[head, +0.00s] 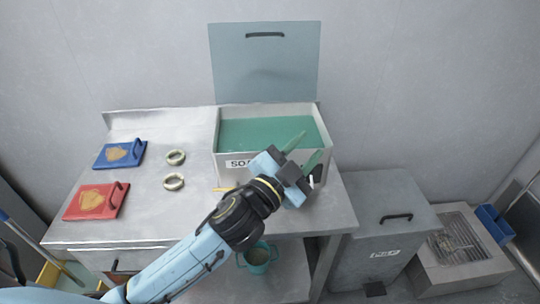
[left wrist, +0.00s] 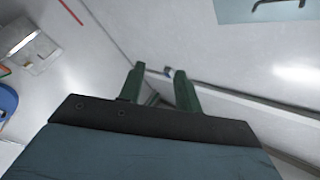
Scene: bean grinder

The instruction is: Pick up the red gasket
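I cannot make out a red gasket in either view. Two pale rings, a far one (head: 175,157) and a near one (head: 174,182), lie on the metal table; neither looks red. My left gripper (head: 308,148) is over the right front part of a labelled basin (head: 222,161) of green liquid. Its two green fingers are apart, with nothing seen held between them; they also show spread in the left wrist view (left wrist: 159,84). My left arm hides part of the table and the basin's front. My right gripper is in neither view.
A red board (head: 76,204) and a blue board (head: 105,158) with tan shapes lie at the table's left. The basin's grey lid (head: 262,70) stands up behind it. A lidded grey bin (head: 375,213) is right of the table; a teal bucket (head: 257,268) is below.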

